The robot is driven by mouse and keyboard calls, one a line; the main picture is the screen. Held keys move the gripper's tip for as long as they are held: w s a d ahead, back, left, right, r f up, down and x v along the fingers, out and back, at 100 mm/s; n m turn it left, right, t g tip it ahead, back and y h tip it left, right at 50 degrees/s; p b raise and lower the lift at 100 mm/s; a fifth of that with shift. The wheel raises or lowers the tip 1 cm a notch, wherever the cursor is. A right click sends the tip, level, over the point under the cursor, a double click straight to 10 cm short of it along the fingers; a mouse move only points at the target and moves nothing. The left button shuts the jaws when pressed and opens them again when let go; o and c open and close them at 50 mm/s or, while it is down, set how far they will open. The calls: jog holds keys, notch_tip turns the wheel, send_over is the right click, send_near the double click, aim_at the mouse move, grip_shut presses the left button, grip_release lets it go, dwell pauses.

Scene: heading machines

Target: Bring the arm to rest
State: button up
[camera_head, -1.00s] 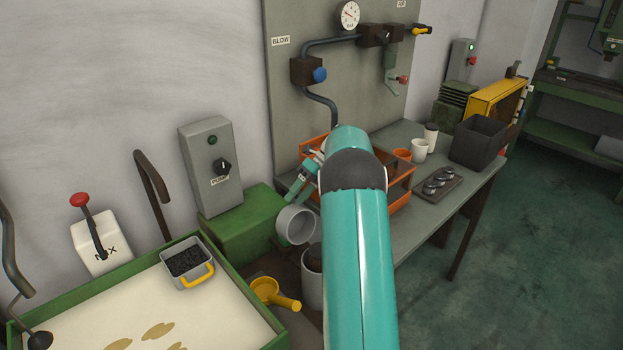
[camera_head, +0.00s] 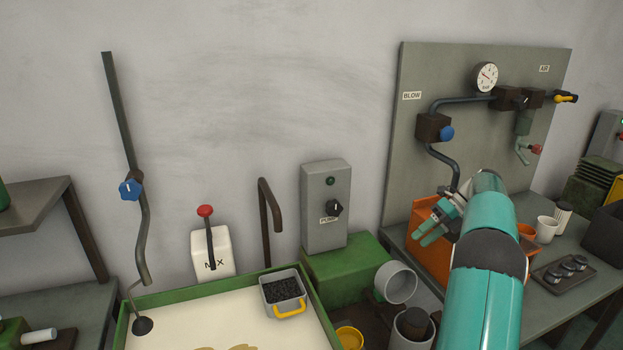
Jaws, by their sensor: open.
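My arm (camera_head: 485,275) reaches up from the lower right, teal with a dark joint band. My gripper (camera_head: 425,232) shows left of the arm's end, in front of the orange tray (camera_head: 425,262) on the bench. Its teal fingers point to the lower left and are apart, with nothing seen between them. The arm hides part of the tray and of the bench behind it.
A green-rimmed tank (camera_head: 155,302) of pale liquid holds a grey bin (camera_head: 283,290) with a yellow handle. A grey cylinder (camera_head: 397,283) lies near my arm. Cups (camera_head: 546,229) and a dark tray (camera_head: 562,270) stand on the right bench. The BLOW panel (camera_head: 440,75) rises behind.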

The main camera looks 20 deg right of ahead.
jog(key=s+a+r+n+h, duration=0.35)
jog(key=a+r+n, duration=0.35)
jog(key=a, duration=0.5)
jog(key=s+a+r+n+h, duration=0.2)
jog(key=s+a+r+n, duration=0.3)
jog(key=a+n, duration=0.5)
jog(key=s+a+f+n+t+h, duration=0.1)
jog(key=s+a+f+n+t, duration=0.1)
jog(key=s+a+n, duration=0.5)
jog(key=s+a+f+n+t+h, duration=0.2)
jog(key=s+a+n, duration=0.5)
jog(key=s+n, duration=0.3)
jog(key=shift+s+a+f+n, duration=0.25)
jog(key=shift+s+n, duration=0.1)
jog(key=shift+n, duration=0.05)
jog(key=shift+d+h, duration=0.1)
jog(key=shift+h, duration=0.15)
